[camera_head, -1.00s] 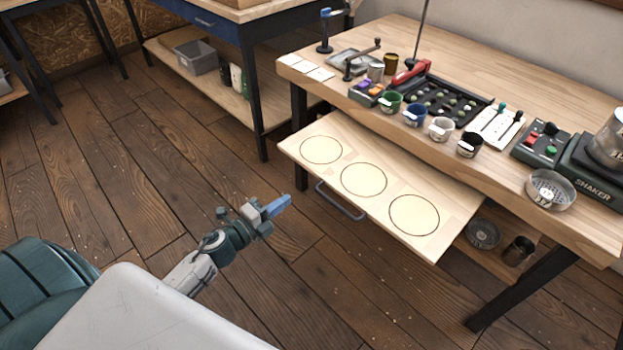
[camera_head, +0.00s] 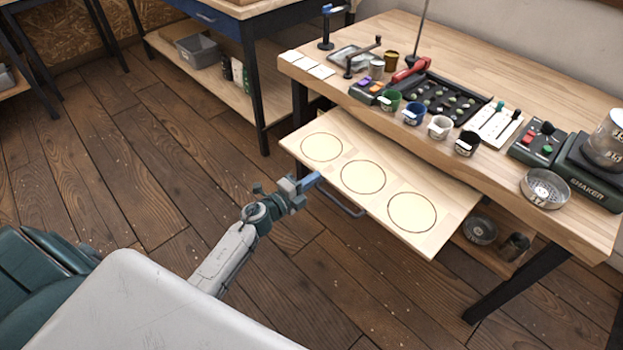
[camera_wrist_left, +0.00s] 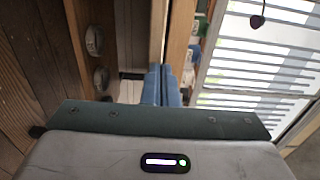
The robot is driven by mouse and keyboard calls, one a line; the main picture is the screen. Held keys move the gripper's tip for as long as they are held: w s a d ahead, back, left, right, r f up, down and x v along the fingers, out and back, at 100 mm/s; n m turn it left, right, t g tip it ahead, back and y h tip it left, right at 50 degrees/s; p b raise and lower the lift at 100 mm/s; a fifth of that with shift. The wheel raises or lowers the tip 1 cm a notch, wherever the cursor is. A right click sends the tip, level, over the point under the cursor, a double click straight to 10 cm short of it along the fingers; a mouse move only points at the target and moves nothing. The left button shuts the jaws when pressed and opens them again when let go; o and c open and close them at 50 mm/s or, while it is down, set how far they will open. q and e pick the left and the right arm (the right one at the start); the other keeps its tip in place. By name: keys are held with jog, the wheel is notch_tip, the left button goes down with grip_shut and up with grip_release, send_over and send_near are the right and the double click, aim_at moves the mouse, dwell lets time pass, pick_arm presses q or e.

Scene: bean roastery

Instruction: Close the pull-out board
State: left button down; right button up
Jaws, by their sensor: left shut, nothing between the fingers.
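The pull-out board (camera_head: 388,190) is a pale wooden panel with three round inlays, and it sticks out from under the worktop. A grey-blue bar handle (camera_head: 345,209) runs along its front edge. My left gripper (camera_head: 310,183) is shut and empty, just in front of the board's front edge near the handle's left end. I cannot tell whether it touches the handle. In the left wrist view the blue fingers (camera_wrist_left: 162,86) are together and point toward a pale wooden edge. My right gripper is not in view.
The workbench (camera_head: 560,90) above the board carries several cups (camera_head: 412,113), a dark bean tray (camera_head: 445,97), a sieve bowl (camera_head: 545,188) and a shaker (camera_head: 590,165). A blue-fronted table (camera_head: 215,20) stands at the back left. The floor (camera_head: 130,170) to the left is clear.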

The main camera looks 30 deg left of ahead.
aim_at(370, 137)
pick_arm(q)
jog(key=shift+w, duration=0.1)
